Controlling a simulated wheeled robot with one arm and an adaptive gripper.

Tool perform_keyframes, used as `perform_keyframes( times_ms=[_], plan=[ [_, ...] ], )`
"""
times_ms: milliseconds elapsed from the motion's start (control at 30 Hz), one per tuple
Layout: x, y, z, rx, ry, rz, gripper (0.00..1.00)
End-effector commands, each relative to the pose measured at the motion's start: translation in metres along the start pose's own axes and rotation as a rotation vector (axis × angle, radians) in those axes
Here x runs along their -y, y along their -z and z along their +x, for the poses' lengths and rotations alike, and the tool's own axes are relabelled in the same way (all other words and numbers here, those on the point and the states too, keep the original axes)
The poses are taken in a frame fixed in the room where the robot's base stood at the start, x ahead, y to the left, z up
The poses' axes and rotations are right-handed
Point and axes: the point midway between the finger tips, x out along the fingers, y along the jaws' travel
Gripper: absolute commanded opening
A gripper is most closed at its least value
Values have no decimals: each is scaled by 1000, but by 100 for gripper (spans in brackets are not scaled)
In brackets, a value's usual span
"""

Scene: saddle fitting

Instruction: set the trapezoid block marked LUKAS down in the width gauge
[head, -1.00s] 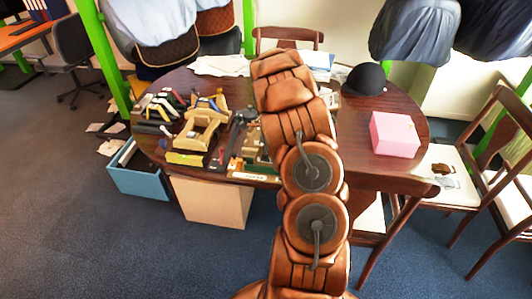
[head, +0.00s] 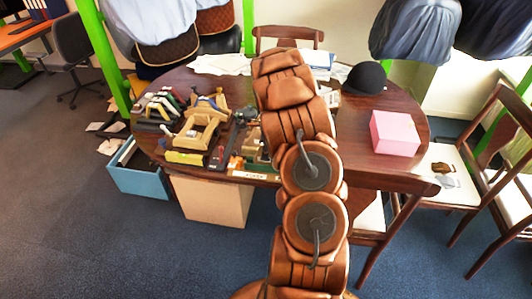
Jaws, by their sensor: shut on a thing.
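My arm rises through the middle of the head view and covers part of the round table (head: 345,150). My gripper is hidden behind the arm, so its jaws and anything in them do not show. I cannot make out the block marked LUKAS. I cannot tell the width gauge apart among the small fixtures left of the arm. A small orange piece (head: 236,162) shows there, too small to identify. A pale label strip (head: 250,175) lies at the table's front edge, its writing unreadable.
A tan wooden stand (head: 200,130) and a yellow block (head: 185,157) are on the left of the table. A pink box (head: 395,133) and a black riding hat (head: 366,79) are on the right. A blue bin (head: 140,178) and several chairs stand around.

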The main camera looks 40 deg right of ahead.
Motion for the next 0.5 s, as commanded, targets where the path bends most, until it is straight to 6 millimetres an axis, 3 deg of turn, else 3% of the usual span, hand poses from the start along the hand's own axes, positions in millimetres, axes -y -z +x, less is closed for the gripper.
perform_keyframes(
  times_ms=[300,333,500],
  plan=[
    [0,0,0,-1,0,-1,0],
    [0,0,0,-1,0,-1,20],
    [0,0,0,-1,0,-1,38]
  ],
)
